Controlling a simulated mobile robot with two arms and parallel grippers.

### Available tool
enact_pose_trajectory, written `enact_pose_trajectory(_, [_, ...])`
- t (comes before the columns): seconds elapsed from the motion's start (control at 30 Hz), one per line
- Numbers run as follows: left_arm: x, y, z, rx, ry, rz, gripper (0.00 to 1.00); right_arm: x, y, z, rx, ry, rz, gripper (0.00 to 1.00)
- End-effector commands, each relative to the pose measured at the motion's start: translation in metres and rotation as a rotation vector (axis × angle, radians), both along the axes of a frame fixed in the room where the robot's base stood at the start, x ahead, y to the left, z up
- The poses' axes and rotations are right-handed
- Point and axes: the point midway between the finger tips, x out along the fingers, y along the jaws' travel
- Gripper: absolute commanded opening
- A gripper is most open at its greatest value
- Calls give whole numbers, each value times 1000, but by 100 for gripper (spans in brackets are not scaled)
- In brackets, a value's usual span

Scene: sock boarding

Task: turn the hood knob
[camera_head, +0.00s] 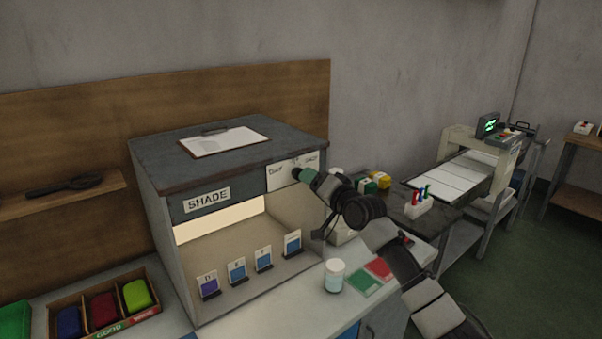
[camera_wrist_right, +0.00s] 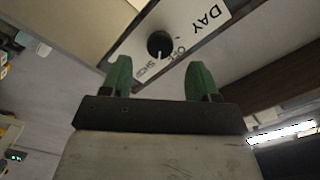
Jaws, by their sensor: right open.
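The shade hood (camera_head: 195,195) is a grey box with a lit opening and a SHADE label on its front. Its knob (camera_wrist_right: 160,44) is round and black, on a white plate marked DAY, OFF and SHOP in the right wrist view. The plate (camera_head: 282,175) shows at the hood's upper right front in the head view, where my gripper covers the knob. My right gripper (camera_head: 303,174) is at the plate. Its green fingers (camera_wrist_right: 160,80) are open, apart on either side of the knob's line, with the knob just beyond the fingertips. My left gripper is not in view.
A clipboard (camera_head: 224,141) lies on the hood's top. Several colour cards stand in the opening. A white jar (camera_head: 334,275) stands on the bench below my right arm. A bin tray (camera_head: 105,310) is at left. A conveyor-like machine (camera_head: 480,165) stands at right.

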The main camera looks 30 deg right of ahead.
Motion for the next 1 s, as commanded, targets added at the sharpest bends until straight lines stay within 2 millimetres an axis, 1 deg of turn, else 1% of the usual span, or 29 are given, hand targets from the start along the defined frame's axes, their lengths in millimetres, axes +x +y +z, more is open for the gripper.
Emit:
enact_pose_trajectory(0.03, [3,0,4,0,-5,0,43,11,1,3,2,0,0,60])
enact_pose_trajectory(0.1, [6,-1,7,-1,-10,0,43,22,2,2,2,0,0,60])
enact_pose_trajectory(0.2, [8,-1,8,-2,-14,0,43,36,3,1,0,0,0,60])
enact_pose_trajectory(0.3, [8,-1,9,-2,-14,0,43,46,4,0,0,1,1,60])
enact_pose_trajectory(0.5, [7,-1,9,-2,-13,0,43,54,5,-1,-1,1,0,60])
enact_pose_trajectory(0.73, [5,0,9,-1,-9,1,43,55,5,-1,-2,1,0,60])
enact_pose_trajectory(0.77, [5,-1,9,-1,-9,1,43,55,5,-1,-2,1,0,57])
enact_pose_trajectory(1.0, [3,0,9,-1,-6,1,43,55,5,-1,-2,1,0,21])
